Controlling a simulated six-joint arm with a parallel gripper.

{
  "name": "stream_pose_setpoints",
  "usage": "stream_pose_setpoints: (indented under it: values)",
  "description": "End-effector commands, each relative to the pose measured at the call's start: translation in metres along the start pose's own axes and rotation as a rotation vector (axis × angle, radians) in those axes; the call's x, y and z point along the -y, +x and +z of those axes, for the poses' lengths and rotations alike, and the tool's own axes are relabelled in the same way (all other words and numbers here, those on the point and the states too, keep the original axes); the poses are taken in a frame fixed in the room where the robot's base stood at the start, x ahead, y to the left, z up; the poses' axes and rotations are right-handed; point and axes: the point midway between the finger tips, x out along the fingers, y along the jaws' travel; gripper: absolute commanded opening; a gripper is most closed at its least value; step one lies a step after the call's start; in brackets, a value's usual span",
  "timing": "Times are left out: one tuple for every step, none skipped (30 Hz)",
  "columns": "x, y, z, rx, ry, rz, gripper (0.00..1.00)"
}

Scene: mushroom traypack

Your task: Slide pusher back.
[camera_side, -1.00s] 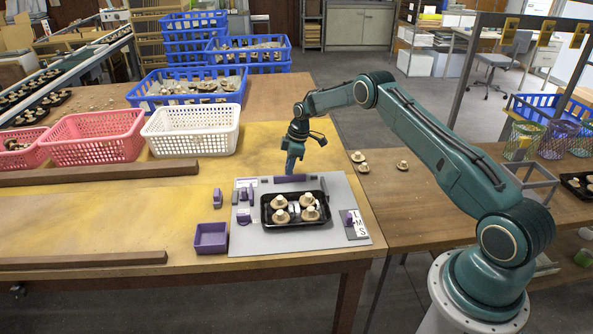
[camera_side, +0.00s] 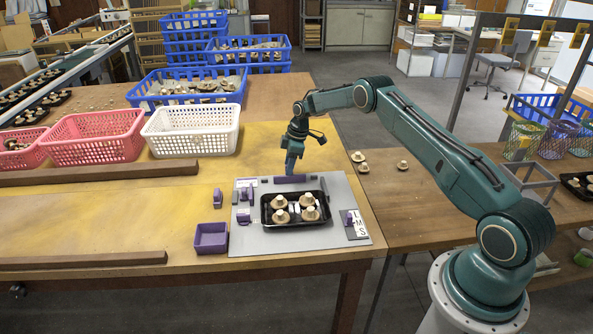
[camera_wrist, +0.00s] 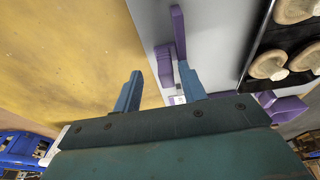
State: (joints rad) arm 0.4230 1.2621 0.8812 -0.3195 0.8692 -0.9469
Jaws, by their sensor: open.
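A purple pusher bar (camera_side: 291,179) lies along the back edge of the grey board (camera_side: 345,185). My gripper (camera_side: 290,172) points down over this bar in the side view. In the wrist view my gripper (camera_wrist: 161,80) is open, with its two blue fingers apart. The purple bar (camera_wrist: 177,30) and a purple piece (camera_wrist: 164,65) at its near end show there between the fingers' lines. I cannot tell whether a finger touches it. A black tray (camera_side: 264,215) with several mushrooms (camera_side: 308,213) sits in the middle of the board, in front of the bar.
A purple bin (camera_side: 211,238) is at front left. Pink (camera_side: 95,150) and white baskets (camera_side: 192,143) stand back left. Yellow table behind the board is clear.

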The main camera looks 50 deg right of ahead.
Motion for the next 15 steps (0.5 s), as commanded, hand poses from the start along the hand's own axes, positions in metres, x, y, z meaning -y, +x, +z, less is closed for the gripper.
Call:
stream_pose_setpoints:
  values:
    - [0.014,0.018,-0.001,0.005,-0.008,-0.032,0.43]
    - [0.014,0.017,-0.001,0.005,-0.008,-0.032,0.43]
    - [0.014,0.015,-0.001,0.005,-0.008,-0.032,0.43]
    - [0.014,0.014,-0.001,0.005,-0.008,-0.032,0.43]
    - [0.014,0.012,-0.001,0.005,-0.008,-0.032,0.43]
    - [0.014,0.01,-0.001,0.005,-0.007,-0.032,0.43]
    - [0.013,0.008,-0.001,0.005,-0.007,-0.032,0.43]
    - [0.013,0.006,-0.001,0.005,-0.007,-0.032,0.43]
    - [0.013,0.004,-0.001,0.006,-0.007,-0.031,0.43]
    - [0.013,0.002,-0.001,0.006,-0.007,-0.031,0.43]
    - [0.013,0.0,-0.001,0.006,-0.007,-0.031,0.43]
    - [0.013,-0.003,0.0,0.007,-0.006,-0.031,0.43]
    - [0.013,-0.005,0.0,0.007,-0.005,-0.03,0.43]
    - [0.012,-0.007,0.0,0.007,-0.005,-0.03,0.43]
    - [0.012,-0.009,0.0,0.007,-0.004,-0.029,0.43]
